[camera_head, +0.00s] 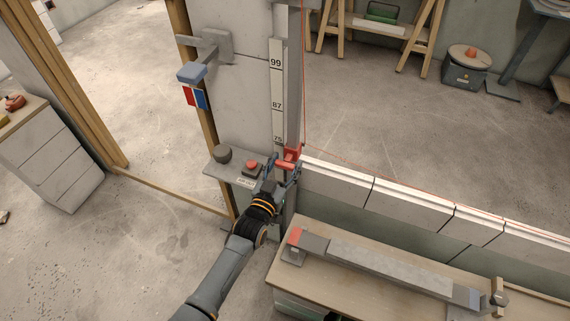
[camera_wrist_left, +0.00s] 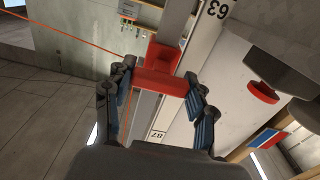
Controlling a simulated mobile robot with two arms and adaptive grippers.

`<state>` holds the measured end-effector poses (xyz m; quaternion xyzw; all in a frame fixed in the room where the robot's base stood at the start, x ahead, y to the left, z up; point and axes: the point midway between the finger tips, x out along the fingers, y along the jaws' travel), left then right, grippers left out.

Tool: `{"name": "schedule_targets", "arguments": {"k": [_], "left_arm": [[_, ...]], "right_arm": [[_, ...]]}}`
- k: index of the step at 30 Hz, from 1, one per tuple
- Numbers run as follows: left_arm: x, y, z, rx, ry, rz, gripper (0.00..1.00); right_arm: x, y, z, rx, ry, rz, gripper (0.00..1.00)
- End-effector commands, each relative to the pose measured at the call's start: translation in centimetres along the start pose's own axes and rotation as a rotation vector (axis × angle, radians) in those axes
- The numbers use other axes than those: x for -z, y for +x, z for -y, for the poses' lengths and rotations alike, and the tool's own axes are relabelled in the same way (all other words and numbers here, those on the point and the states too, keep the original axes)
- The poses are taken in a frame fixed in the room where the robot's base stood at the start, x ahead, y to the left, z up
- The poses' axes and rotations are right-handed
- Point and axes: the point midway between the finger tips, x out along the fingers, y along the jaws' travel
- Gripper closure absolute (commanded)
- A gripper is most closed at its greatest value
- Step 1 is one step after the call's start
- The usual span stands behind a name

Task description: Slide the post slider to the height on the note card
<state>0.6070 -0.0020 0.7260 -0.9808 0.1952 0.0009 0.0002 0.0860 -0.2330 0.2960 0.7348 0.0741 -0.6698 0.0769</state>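The red post slider (camera_head: 290,158) sits on the tall post, just below the 75 mark of the white number scale (camera_head: 278,75). My left gripper (camera_head: 282,168) is at the slider. In the left wrist view, the slider's red bar (camera_wrist_left: 160,82) lies between the two blue-padded fingertips (camera_wrist_left: 160,88), which appear to touch its ends. The scale shows upside down there, with 63 and 87 readable. A small white card (camera_head: 245,182) lies on the shelf beside the post; its writing is too small to read. My right gripper is out of view.
The grey shelf (camera_head: 222,171) also holds a red button (camera_head: 252,166) and a dark round knob (camera_head: 222,153). A blue-topped bracket with a red and blue flag (camera_head: 194,97) juts out higher up. A workbench (camera_head: 340,265) stands to the right, and an orange string (camera_head: 400,182) runs past the post.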

Motion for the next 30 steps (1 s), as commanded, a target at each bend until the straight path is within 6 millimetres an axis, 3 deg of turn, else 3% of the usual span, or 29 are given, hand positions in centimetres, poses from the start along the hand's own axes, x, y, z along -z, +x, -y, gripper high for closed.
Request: {"name": "schedule_targets", "arguments": {"k": [1,3,16,30], "left_arm": [[0.0,0.0,0.0,0.000,0.000,0.000,0.33],[0.0,0.0,0.0,0.000,0.000,0.000,0.21],[-0.1,-0.8,0.0,0.000,-0.001,0.000,0.21],[-0.1,-9.9,0.0,0.000,0.000,0.001,0.21]], "right_arm": [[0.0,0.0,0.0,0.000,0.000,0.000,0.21],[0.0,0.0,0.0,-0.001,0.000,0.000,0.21],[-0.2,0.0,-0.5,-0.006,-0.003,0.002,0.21],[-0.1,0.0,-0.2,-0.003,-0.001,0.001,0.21]]}}
